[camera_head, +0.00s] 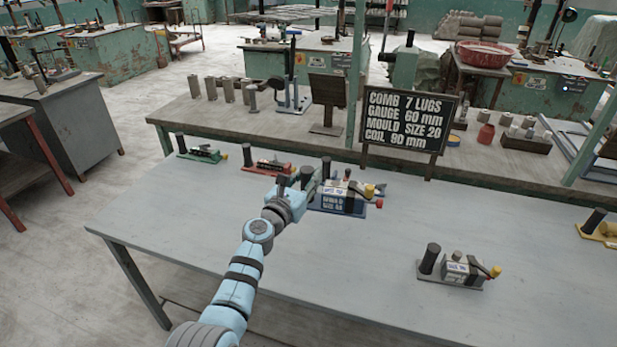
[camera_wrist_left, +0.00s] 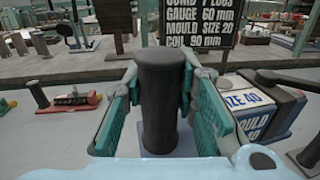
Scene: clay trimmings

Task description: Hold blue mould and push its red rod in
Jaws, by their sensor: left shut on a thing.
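My left gripper (camera_head: 313,178) is at the mould's left end. In the left wrist view its green fingers stand on both sides of a dark upright handle (camera_wrist_left: 160,95), shut on it. The blue mould's body (camera_wrist_left: 255,108), marked size 40, is to the right of the fingers there. The red rod is hidden in that view. My right gripper is not in view.
A grey mould (camera_head: 462,268) stands at the front right. Red (camera_head: 268,168) and green (camera_head: 202,154) moulds stand at the back left. A black sign (camera_head: 408,118) stands behind the blue mould. The table's left front (camera_head: 175,225) is clear.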

